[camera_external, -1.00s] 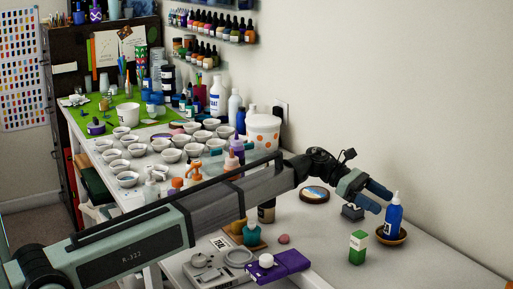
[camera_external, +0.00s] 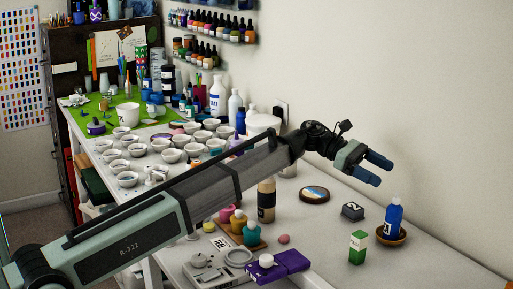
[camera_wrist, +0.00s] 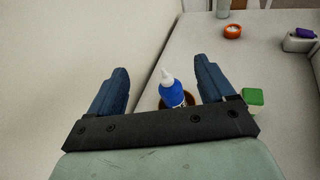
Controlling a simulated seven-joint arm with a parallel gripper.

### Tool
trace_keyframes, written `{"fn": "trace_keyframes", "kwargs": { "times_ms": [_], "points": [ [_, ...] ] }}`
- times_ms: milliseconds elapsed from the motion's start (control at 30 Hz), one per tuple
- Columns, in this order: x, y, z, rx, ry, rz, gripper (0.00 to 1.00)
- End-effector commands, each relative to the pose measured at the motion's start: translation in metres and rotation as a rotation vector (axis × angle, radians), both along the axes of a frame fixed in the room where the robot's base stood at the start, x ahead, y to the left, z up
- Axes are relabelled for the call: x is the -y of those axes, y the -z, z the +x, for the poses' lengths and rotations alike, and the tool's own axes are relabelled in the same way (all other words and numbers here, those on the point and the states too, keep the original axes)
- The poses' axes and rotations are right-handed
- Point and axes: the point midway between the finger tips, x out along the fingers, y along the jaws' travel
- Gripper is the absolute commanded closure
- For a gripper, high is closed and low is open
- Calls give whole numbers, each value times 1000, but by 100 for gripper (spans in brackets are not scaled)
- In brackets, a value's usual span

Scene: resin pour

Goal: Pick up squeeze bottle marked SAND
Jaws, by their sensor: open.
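No label reading SAND can be made out in either view. A tan bottle with a dark band (camera_external: 266,203) stands upright near the middle of the table, beside my forearm. A blue squeeze bottle with a white nozzle (camera_external: 393,220) stands upright in a brown dish (camera_external: 405,237) at the right; its label is too small to read. My gripper (camera_external: 384,172) is open and empty, in the air above and left of the blue bottle. In the wrist view, the blue bottle (camera_wrist: 172,94) appears beyond and between my open fingers (camera_wrist: 163,68), apart from them.
Colored jars (camera_external: 238,222), a purple box (camera_external: 284,264) and a scale (camera_external: 215,268) are in front. The wall borders the table behind.

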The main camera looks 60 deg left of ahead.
Motion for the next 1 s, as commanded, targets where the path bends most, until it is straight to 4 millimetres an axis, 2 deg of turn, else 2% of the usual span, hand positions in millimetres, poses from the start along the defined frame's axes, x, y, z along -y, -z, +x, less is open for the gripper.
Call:
{"fn": "trace_keyframes", "kwargs": {
  "times_ms": [33, 200, 333, 500, 633, 767, 1000],
  "points": [
    [0, -24, -9, 30, -1, 5, 18],
    [-2, -83, -35, 112, -14, 56, 18],
    [-8, -113, -59, 162, -39, 159, 18],
    [-25, -135, -95, 217, -67, 379, 18],
    [-49, -137, -127, 276, -62, 636, 18],
    [-81, -130, -154, 316, -16, 916, 18],
    [-149, -97, -199, 292, 221, 1411, 18]
  ]
}}
